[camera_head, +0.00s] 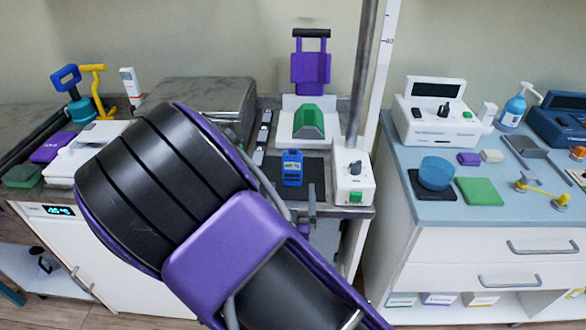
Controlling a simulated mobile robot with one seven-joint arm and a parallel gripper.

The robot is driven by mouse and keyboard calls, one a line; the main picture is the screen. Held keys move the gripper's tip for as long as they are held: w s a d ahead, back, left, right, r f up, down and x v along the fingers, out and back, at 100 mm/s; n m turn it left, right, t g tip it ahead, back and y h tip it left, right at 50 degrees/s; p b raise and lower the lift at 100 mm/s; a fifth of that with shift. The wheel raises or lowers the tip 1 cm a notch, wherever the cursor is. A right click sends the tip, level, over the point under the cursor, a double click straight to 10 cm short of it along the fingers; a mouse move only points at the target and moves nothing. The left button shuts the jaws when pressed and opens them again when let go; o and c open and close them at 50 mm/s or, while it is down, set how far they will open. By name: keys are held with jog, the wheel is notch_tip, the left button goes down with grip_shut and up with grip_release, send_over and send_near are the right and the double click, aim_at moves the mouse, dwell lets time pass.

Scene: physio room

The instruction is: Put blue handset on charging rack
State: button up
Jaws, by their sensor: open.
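The blue handset (292,168), with a pale label on its face, stands on a dark mat (316,176) at the front of the left counter. Behind it, a dark narrow strip with several light pieces (263,138) may be the charging rack, but I cannot tell for sure. My arm fills the lower left and hides much of the counter. Grey finger-like parts of my gripper (302,207) show just in front of the handset, near the counter's front edge. They appear apart and hold nothing visible. The rest of my gripper is hidden behind the arm.
A white stand with a green wedge (309,122) and purple back is behind the mat. A white box with a knob (353,175) and a metal pole stand right of the handset. A metal box (196,97) is at left. The blue-topped cabinet (400,205) at right is cluttered.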

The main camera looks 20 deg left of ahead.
aim_at(292, 169)
jog(key=x, duration=0.9)
jog(key=shift+w+a+r, duration=0.1)
jog(key=shift+a+r, duration=0.05)
jog(key=shift+r, duration=0.1)
grip_shut()
